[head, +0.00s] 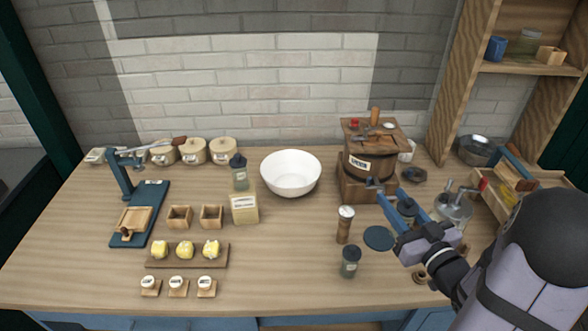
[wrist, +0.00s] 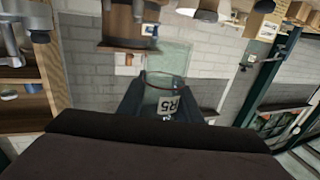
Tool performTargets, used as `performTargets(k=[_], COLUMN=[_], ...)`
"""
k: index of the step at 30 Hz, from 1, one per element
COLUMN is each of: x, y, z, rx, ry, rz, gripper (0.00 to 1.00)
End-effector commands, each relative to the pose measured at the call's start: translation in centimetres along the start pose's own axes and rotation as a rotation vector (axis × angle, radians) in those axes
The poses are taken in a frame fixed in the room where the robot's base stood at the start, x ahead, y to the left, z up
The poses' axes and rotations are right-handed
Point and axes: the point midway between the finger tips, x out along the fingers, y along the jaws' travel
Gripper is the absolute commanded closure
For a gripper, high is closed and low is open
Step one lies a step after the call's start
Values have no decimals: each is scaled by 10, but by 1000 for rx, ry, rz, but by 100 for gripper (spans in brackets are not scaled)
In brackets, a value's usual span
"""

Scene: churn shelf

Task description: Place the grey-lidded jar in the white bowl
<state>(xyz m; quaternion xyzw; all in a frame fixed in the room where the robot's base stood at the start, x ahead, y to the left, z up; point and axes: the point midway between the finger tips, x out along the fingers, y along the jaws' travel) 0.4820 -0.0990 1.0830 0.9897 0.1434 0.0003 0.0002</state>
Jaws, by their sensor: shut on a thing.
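The white bowl (head: 291,173) stands empty and upright on the middle of the table, near the back. My gripper (head: 391,207) is to the right of the bowl, in front of the wooden churn, with blue fingers. It is shut on a small glass jar (head: 408,206), partly hidden by the fingers. In the wrist view the jar (wrist: 165,100) sits between the fingertips with a label reading R5; its lid colour is hard to tell. Two similar dark-grey-lidded jars show: one (head: 350,262) near the front, one (head: 238,172) on a cream box.
The wooden churn (head: 367,163) stands between my gripper and the back wall. The cream box (head: 245,208) stands left of the bowl. The table in front of the bowl is clear.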

Motion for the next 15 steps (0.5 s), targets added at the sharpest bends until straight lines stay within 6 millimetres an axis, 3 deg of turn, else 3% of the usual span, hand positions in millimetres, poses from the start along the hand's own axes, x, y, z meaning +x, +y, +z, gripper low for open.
performTargets(k=[1, 6, 15], x=[0, 0, 0], y=[0, 0, 0], z=[-15, -52, -99], rx=[-11, -9, -6], ry=[5, 5, 4], rz=[-1, 0, -1], gripper=[94, 94, 94])
